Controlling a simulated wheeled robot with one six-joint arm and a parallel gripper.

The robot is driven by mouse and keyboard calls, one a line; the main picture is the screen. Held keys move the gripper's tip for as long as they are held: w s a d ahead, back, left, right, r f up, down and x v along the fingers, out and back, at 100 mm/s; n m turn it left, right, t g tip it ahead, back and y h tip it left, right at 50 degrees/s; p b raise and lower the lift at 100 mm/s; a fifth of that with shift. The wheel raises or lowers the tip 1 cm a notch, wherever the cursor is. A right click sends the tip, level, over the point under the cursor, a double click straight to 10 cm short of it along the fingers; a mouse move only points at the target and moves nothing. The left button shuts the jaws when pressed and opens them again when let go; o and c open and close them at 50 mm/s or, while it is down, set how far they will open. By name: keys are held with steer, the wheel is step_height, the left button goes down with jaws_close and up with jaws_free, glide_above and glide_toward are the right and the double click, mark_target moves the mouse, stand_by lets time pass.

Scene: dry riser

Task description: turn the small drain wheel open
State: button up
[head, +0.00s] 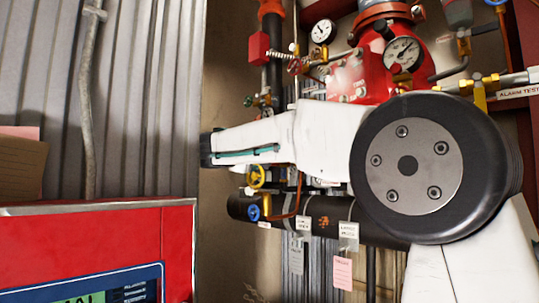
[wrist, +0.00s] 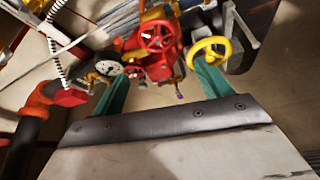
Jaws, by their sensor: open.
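Several small handwheels show, and I cannot tell for sure which one is the drain wheel. In the wrist view a red wheel (wrist: 160,36) sits on a red valve body, between and beyond the fingers of my gripper (wrist: 158,88). In the head view a yellow wheel (head: 256,177) and a blue wheel (head: 254,213) are below my arm. My arm hides part of the pipework there, and the fingertips are not clear.
Gauges (head: 403,53) and a red valve body (head: 362,76) crowd the area above my arm. Hanging tags (head: 342,272) and a dark horizontal pipe (head: 330,218) lie below it. A red panel (head: 85,245) stands at left. In the wrist view a gauge (wrist: 108,67) is near the left finger.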

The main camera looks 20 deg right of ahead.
steer(key=s+a+m+h, duration=0.2)
steer(key=s+a+m, duration=0.1)
steer(key=s+m, duration=0.2)
steer(key=f+x, duration=0.3)
steer(key=x, duration=1.3)
steer(key=shift+w+d+g, duration=0.3)
steer(key=shift+d, duration=0.1)
steer(key=shift+r, duration=0.15)
steer(key=c, duration=1)
